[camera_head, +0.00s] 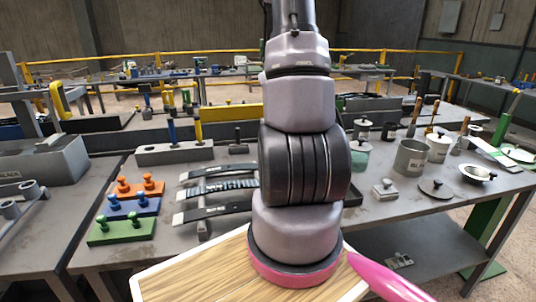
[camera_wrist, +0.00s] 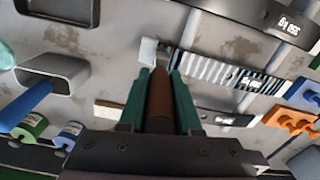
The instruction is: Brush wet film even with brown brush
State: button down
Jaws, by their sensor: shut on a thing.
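My gripper (camera_wrist: 160,78) has green fingers and is shut on the brown handle of a brush (camera_wrist: 159,100). The handle points away from the wrist; I cannot make out its bristles clearly. Beyond the fingertips lies a dark bar with a striped, uneven grey film (camera_wrist: 225,72) and a pale end. In the head view this striped bar (camera_head: 222,187) is the middle of three bars on the bench, left of my arm. The gripper and brush are hidden behind my arm there. I cannot tell whether the brush touches the film.
Plain dark bars (camera_head: 216,172) (camera_head: 212,209) lie either side of the striped one. Orange (camera_head: 140,187), blue (camera_head: 132,206) and green (camera_head: 120,228) knobbed blocks stand left. A grey tool block (camera_head: 174,153) is behind. Cans (camera_head: 411,158) and lids crowd the right.

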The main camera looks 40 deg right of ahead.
jog(key=w+a, duration=0.4)
jog(key=a, duration=0.5)
jog(key=w+a, duration=0.4)
jog(key=a, duration=0.6)
jog(key=w+a, duration=0.3)
jog(key=a, duration=0.6)
jog(key=shift+w+a+f, duration=0.2)
jog(key=shift+w, duration=0.2)
dwell(2.4)
notch_tip(320, 180, up, 6)
dwell(0.7)
jog(key=shift+r, duration=0.15)
notch_tip(320, 180, up, 3)
jog(key=shift+f, duration=0.1)
dwell(0.4)
